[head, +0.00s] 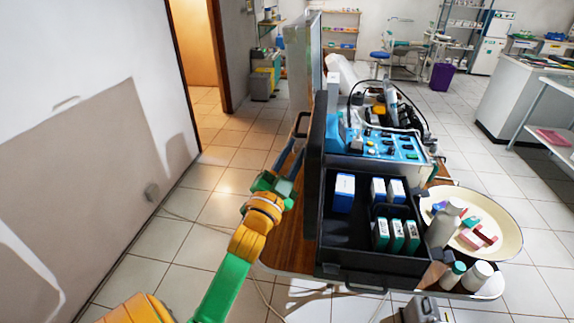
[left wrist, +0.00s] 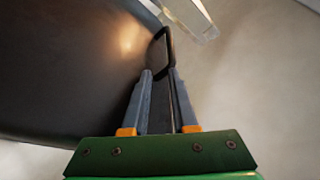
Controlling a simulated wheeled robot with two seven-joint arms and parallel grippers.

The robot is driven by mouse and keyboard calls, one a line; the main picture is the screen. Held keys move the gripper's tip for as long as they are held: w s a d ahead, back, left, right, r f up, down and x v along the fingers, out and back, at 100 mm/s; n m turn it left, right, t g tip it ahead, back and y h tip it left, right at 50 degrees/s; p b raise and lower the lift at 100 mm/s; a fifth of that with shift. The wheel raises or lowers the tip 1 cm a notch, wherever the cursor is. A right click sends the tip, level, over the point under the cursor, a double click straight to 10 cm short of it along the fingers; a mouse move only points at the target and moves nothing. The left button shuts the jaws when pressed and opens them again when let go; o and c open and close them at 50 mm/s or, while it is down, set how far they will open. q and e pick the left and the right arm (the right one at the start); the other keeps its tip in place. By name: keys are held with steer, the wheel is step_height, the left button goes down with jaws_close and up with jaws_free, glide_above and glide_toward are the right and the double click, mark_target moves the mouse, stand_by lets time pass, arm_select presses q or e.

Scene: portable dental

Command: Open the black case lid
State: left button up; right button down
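The black case (head: 368,262) stands on the wooden table, with small blue-and-white and green-and-white boxes in its compartments. Its black lid (head: 314,165) stands about upright on the case's left side, seen nearly edge-on. A black handle loop (head: 300,126) sticks out from the lid's outer side; a loop also shows in the left wrist view (left wrist: 168,45). My left gripper (head: 286,180) is at the lid's left side, below the handle. In the left wrist view its fingers (left wrist: 161,74) are apart, with a dark edge between them; firm contact cannot be told. My right gripper is not in view.
Behind the case is a blue-panelled dental unit (head: 385,143) with hoses. To the right, a round cream tray (head: 505,215) holds small boxes, with white bottles (head: 477,275) nearby. A wall (head: 100,120) stands on the left, with free tiled floor between.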

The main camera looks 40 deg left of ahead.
arm_select(q)
steer(key=shift+v, duration=2.7)
